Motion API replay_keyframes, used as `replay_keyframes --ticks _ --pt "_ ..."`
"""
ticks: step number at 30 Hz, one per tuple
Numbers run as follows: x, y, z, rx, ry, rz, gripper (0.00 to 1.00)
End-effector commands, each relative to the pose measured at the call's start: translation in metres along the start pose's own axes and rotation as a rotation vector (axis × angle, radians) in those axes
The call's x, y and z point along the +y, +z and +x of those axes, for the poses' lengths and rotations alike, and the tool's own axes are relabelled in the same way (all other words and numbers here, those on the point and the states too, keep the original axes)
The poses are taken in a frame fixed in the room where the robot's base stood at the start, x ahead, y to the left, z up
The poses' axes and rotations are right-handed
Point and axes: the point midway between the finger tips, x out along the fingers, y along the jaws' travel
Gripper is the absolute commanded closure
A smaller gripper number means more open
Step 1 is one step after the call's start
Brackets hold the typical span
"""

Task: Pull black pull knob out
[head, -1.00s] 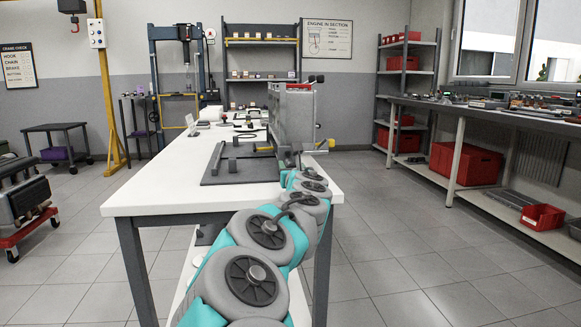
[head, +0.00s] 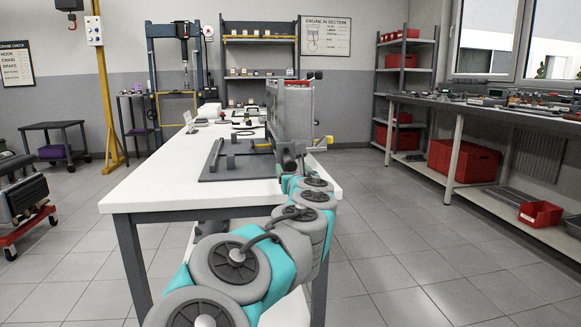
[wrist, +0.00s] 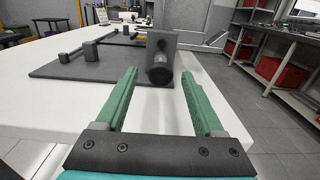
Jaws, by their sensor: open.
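The black pull knob (wrist: 159,73) is a round dark knob on the near face of an upright dark grey block (wrist: 163,43) in the wrist view. The block stands at the right edge of a dark mat; it also shows in the head view (head: 289,155), just past the end of my arm. My gripper (wrist: 158,76) has two green fingers spread apart, with nothing between them near the palm. In the head view my arm hides most of the gripper.
The white table (head: 150,190) carries the dark mat (head: 225,175) with several grey posts and bars on it. A tall grey machine (head: 290,110) stands behind the block. The white tabletop in front of the mat is bare. A workbench (head: 480,112) runs along the right.

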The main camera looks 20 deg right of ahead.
Motion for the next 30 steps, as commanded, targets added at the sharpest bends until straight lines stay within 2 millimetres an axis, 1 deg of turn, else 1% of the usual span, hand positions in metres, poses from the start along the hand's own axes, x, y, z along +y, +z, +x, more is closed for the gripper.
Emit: replay_keyframes --ticks 1,3,6,23,26,29,30 --pt "0.000 0.001 -0.006 -0.001 -0.002 -0.002 0.30" --pt "-0.001 0.000 -0.012 -0.001 -0.004 -0.001 0.30" --pt "-0.001 0.000 -0.017 0.000 -0.004 0.002 0.30" --pt "-0.002 0.001 -0.019 -0.001 -0.006 0.009 0.30" --pt "-0.009 0.008 -0.021 -0.009 -0.042 0.076 0.30" --pt "-0.030 0.021 -0.029 -0.027 -0.133 0.240 0.30" --pt "-0.042 0.026 -0.035 -0.036 -0.183 0.331 0.30"
